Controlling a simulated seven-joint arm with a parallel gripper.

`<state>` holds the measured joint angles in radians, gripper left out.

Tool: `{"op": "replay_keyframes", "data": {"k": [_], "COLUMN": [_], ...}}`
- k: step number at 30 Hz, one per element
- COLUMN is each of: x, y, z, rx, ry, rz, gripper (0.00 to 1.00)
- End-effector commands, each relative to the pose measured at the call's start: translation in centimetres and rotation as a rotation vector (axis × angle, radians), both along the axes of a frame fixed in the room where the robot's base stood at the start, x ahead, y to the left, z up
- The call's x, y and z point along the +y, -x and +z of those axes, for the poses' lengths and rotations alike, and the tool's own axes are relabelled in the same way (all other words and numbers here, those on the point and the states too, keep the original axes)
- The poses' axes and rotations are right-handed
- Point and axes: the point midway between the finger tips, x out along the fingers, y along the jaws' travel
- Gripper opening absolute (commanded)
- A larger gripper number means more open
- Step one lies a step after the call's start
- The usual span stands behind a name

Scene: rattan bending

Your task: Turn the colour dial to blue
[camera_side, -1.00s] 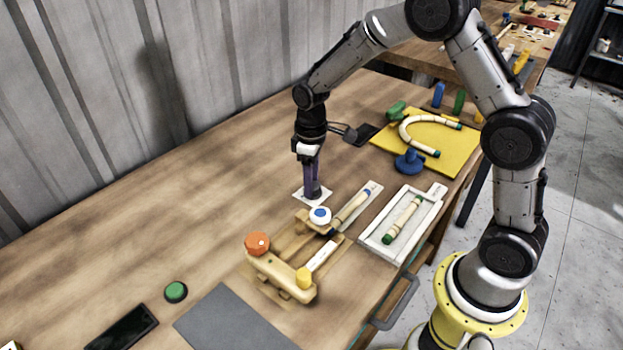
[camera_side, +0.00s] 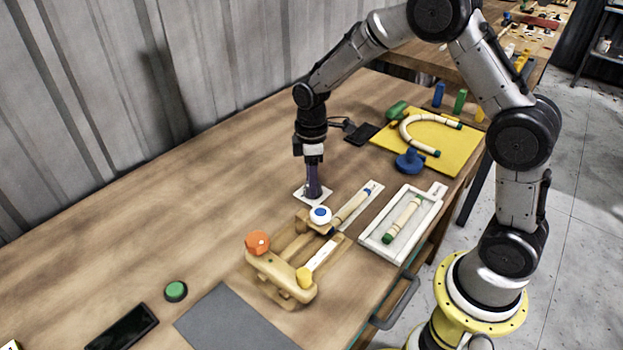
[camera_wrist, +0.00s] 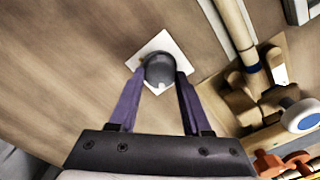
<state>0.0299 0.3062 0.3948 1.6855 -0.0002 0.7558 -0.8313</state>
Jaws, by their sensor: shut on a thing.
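The dial is a dark grey round knob (camera_wrist: 160,68) on a white square plate (camera_wrist: 178,41) lying flat on the table. A small pale mark shows on the knob's near edge in the wrist view. In the wrist view, the two fingers of my gripper (camera_wrist: 161,74) are shut on the knob, one on each side. The side view mostly hides the knob behind the fingers.
Beyond are a white tray (camera_side: 367,240) and a yellow board (camera_side: 455,160) with a bent rattan piece. Table left of the plate is clear.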

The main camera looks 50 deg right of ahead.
Motion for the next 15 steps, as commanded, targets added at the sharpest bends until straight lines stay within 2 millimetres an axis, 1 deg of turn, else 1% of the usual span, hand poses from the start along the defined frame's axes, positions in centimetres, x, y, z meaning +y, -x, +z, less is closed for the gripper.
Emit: {"op": "replay_keyframes", "data": {"k": [6, 7, 11, 15], "x": [0.04, 0.04, 0.04, 0.03], "y": [-0.11, -0.13, -0.09, -0.06], "z": [0.18, 0.18, 0.14, 0.08], "rx": [-0.005, -0.005, -0.004, -0.002], "ry": [-0.001, -0.001, -0.001, -0.001], "rz": [0.0, 0.0, 0.0, -0.001], "gripper": [0.0, 0.54, 0.77, 0.78]}}
